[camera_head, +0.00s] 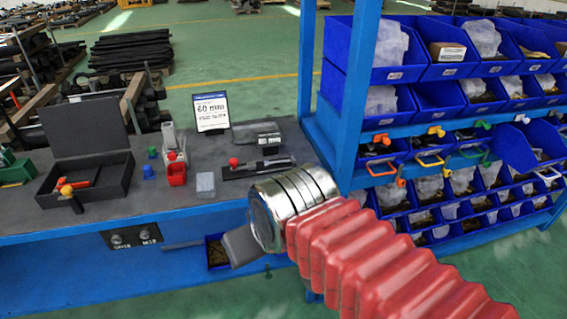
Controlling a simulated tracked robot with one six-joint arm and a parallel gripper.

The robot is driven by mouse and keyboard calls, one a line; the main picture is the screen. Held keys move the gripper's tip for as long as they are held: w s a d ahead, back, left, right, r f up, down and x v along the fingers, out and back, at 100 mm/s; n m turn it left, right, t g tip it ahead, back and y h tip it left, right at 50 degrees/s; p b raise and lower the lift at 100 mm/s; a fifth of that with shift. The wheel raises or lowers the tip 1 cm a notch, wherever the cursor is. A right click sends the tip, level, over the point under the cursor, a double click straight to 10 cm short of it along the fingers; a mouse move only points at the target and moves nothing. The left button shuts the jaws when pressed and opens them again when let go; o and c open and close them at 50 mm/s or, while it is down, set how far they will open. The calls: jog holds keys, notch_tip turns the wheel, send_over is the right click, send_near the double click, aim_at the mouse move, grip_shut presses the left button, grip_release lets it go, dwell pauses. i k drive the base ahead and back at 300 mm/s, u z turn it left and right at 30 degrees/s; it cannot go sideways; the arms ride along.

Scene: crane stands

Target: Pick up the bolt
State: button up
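No bolt can be made out for certain; the small parts on the bench and in the bins are too small to tell. My gripper (240,245) shows as a grey block at the end of my arm, in front of the bench's front edge. My red ribbed arm sleeve and silver wrist come in from the lower right. The fingertips cannot be told apart, and nothing is seen held. The grey workbench (120,217) with a blue frame lies left of and behind the gripper. A small blue bin (217,252) with brownish contents sits below the bench edge, just left of the gripper.
On the bench are an open black case (92,170), a red block (177,174), a grey block (206,184), a sign (210,111) and a black tool (258,168). A blue rack post (358,95) and rows of blue bins (440,70) stand at right.

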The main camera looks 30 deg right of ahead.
aim_at(267, 164)
jog(key=u, duration=0.05)
jog(key=i, duration=1)
jog(key=z, duration=0.05)
